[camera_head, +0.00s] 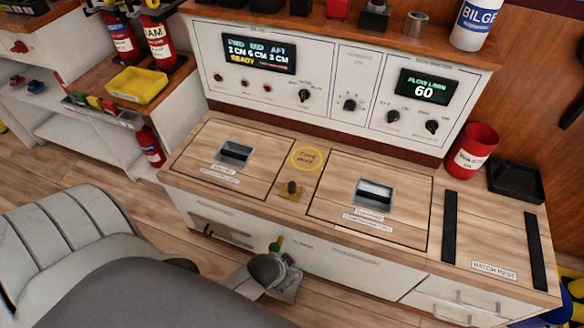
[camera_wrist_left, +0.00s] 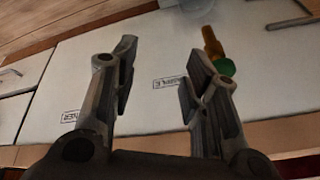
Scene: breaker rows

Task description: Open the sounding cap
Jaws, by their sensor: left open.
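No part is clearly readable as the sounding cap. A round yellow marking (camera_head: 307,158) with blurred lettering lies on the wooden counter between two hatches. A small dark knob (camera_head: 291,188) on a brass-coloured plate is just in front of it. A green and orange-brown fitting (camera_head: 276,244) shows at the white cabinet front. It also shows in the left wrist view (camera_wrist_left: 224,67), close beside one fingertip. My left gripper (camera_head: 268,270) is low in front of the cabinet, its fingers hard to make out. In the left wrist view my left gripper (camera_wrist_left: 160,75) is open and empty.
The left hatch (camera_head: 222,172) and right hatch (camera_head: 345,186) have recessed handles and are closed. A control panel (camera_head: 330,75) stands behind them. A red cup (camera_head: 470,150) and black tray (camera_head: 515,180) stand at the right. Black strips flank the hatch rest label (camera_head: 494,270).

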